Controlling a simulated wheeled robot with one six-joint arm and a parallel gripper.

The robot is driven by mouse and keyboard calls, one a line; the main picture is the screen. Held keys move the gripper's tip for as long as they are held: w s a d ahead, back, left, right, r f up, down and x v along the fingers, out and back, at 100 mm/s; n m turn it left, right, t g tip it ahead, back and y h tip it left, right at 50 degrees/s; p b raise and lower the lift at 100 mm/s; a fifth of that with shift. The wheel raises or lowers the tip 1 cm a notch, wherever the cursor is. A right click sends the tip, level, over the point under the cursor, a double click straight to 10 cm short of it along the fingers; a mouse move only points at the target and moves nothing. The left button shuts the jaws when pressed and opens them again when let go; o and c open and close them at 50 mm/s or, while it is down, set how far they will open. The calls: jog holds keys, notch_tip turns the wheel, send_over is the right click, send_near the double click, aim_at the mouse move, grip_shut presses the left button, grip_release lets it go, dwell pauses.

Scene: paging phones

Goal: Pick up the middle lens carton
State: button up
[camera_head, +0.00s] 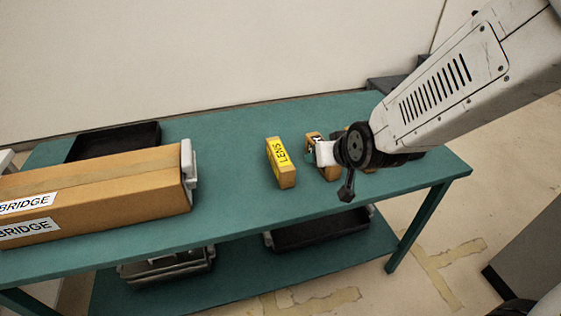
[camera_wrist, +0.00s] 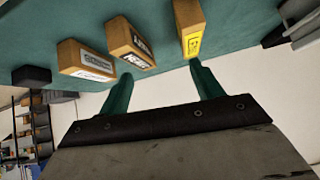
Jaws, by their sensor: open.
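Three small tan cartons stand in a row on the teal table. The middle carton (camera_wrist: 121,36) has a dark label with pale letters that I cannot read; in the head view (camera_head: 330,173) my wrist partly hides it. A carton with a yellow LENS label (camera_head: 280,162) is at the left of the row in the head view and at the right in the wrist view (camera_wrist: 190,28). The third carton (camera_wrist: 85,60) has a whitish label and is mostly hidden in the head view. My gripper (camera_wrist: 161,70) is open and empty, its left finger in line with the middle carton.
A long box marked BRIDGE (camera_head: 90,190) lies on the left of the table, with a black tray (camera_head: 112,141) behind it. The table is clear between the BRIDGE box and the LENS carton.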

aim_at(285, 165)
jog(key=a+f+t, duration=0.1)
jog(key=a+f, duration=0.1)
jog(key=w+a+f+t, duration=0.1)
jog(key=a+f, duration=0.1)
jog(key=w+a+f+n+t+y, duration=0.1)
jog(key=a+f, duration=0.1)
jog(key=f, duration=0.1)
jog(key=shift+w+a, duration=0.25)
jog(key=shift+a+f+t, duration=0.3)
jog(key=shift+a+t, duration=0.05)
jog(key=shift+t, duration=0.25)
jog(key=x, duration=0.7)
jog(key=shift+w+a, duration=0.3)
jog(key=shift+a, duration=0.2)
jog(key=c, duration=1.1)
